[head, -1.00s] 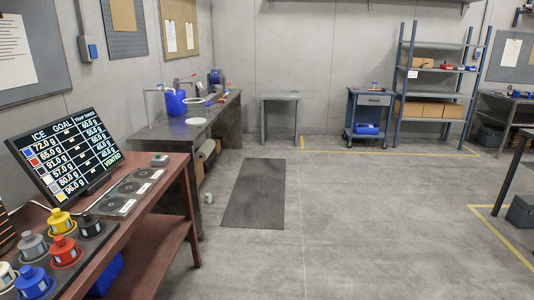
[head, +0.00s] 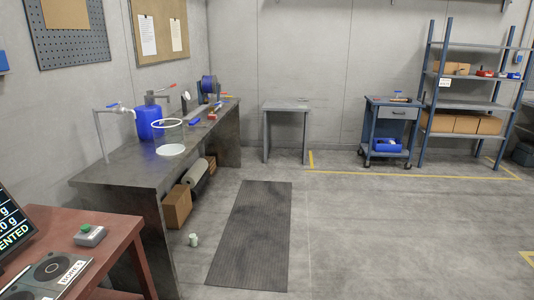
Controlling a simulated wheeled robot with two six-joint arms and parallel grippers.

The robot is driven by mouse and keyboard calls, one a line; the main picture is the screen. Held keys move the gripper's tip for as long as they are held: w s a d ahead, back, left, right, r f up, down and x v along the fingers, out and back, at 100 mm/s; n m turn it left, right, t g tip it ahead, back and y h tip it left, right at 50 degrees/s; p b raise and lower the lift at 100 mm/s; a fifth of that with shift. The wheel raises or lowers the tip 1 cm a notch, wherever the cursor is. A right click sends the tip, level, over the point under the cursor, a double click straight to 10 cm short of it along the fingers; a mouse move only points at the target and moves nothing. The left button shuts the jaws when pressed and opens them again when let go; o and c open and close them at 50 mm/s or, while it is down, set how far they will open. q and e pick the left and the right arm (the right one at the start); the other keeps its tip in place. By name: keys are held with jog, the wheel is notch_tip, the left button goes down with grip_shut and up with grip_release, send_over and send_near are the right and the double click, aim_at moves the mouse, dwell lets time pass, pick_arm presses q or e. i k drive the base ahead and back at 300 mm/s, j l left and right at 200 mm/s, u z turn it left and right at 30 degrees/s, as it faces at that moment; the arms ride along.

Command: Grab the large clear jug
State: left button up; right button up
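I cannot make out a large clear jug in the head view. A white ring (head: 167,123) and a pale round disc (head: 171,150) are also at that bench. Neither of my grippers shows in the view.
A red-brown table (head: 90,222) with a screen (head: 12,232) and a green-buttoned box (head: 90,235) is at the near left. A dark mat (head: 250,232) lies on open floor. A small cup-like thing (head: 194,240) is on the floor near the bench. A cart (head: 390,130) and shelving (head: 470,107) stand at the back right.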

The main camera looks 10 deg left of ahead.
aim_at(168, 134)
jog(key=i, duration=2)
